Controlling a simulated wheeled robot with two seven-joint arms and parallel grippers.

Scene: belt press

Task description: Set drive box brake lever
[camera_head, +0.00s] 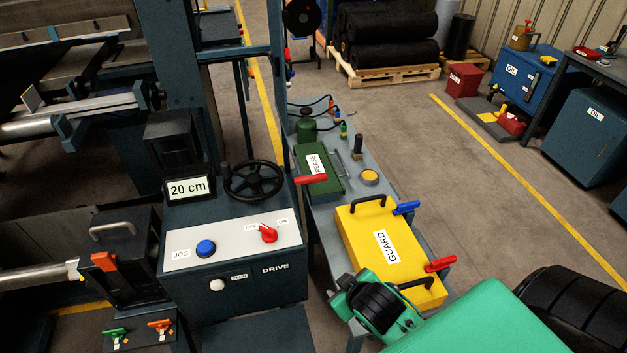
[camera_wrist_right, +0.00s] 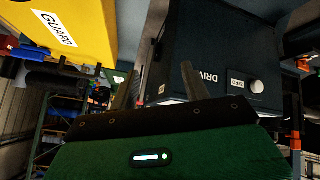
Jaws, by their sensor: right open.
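The drive box (camera_head: 240,283) is a dark blue cabinet with a light sloped panel. A red lever (camera_head: 311,179) sticks out to the right at its upper right edge; I see no label on it, and its pivot is unclear. The panel has a red OFF/ON switch (camera_head: 268,235) turned toward OFF and a blue JOG button (camera_head: 206,248). The box front also fills the upper right of the right wrist view (camera_wrist_right: 225,60). My left gripper is out of view.
The yellow GUARD box (camera_head: 363,240), with a blue handle (camera_head: 406,208) and a red handle (camera_head: 440,264), sits on a grey bench right of the drive box. Open floor lies right.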

